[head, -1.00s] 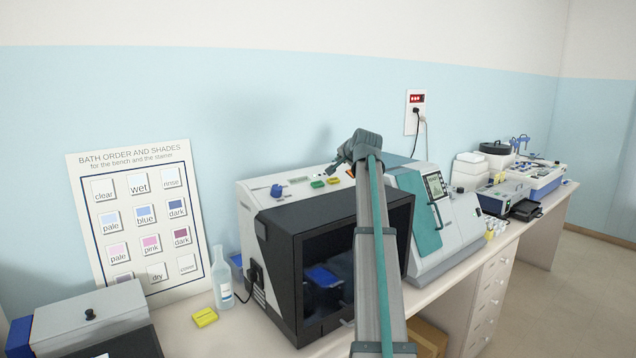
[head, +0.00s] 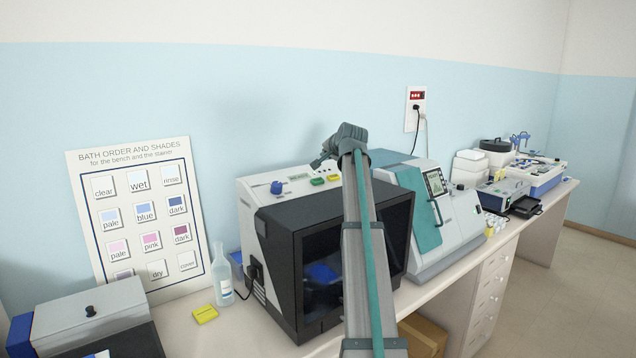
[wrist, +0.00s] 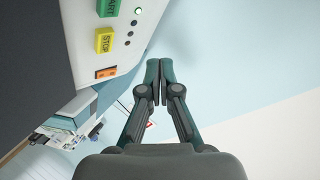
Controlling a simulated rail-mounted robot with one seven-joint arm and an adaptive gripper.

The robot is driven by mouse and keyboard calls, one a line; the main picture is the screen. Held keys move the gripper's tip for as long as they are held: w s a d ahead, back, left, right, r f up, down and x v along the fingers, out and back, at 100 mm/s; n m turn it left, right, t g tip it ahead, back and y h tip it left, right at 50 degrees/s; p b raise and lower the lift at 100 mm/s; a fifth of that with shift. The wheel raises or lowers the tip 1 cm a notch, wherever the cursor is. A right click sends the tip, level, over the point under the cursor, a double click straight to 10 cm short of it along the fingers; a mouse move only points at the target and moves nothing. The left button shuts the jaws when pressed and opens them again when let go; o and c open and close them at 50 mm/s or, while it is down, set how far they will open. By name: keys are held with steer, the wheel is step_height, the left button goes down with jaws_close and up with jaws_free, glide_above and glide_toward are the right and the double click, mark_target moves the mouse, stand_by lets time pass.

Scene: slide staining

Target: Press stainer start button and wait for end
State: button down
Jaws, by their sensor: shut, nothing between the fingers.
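The stainer (head: 262,222) stands on the bench with a dark glazed front; a blue thing (head: 320,272) shows inside. Its sloping top panel has a blue knob, a small display (head: 299,176), a green START button (head: 318,181) and a yellow STOP button (head: 333,178). In the wrist view, START (wrist: 107,7) is cut by the top edge, with STOP (wrist: 104,39) and an orange switch (wrist: 105,73) below. My gripper (wrist: 153,65) is shut and empty, apart from the buttons. In the head view it (head: 318,164) is above the panel's back edge.
A teal-and-white machine (head: 425,215) stands close right of the stainer. A bottle (head: 222,275) and a yellow block (head: 205,314) are left of it. The poster (head: 130,290) leans on the wall behind. Free air lies above the panel.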

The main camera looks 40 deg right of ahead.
mark_target(318, 181)
steer(key=shift+w+f+b, duration=0.45)
steer(key=shift+f, duration=0.75)
steer(key=shift+w+f+b, duration=0.45)
steer(key=shift+w+f, duration=0.05)
steer(key=shift+f, duration=0.7)
steer(key=shift+w+f+b, duration=0.45)
steer(key=shift+f, duration=0.75)
steer(key=shift+w+f, duration=0.15)
steer(key=shift+f, duration=0.2)
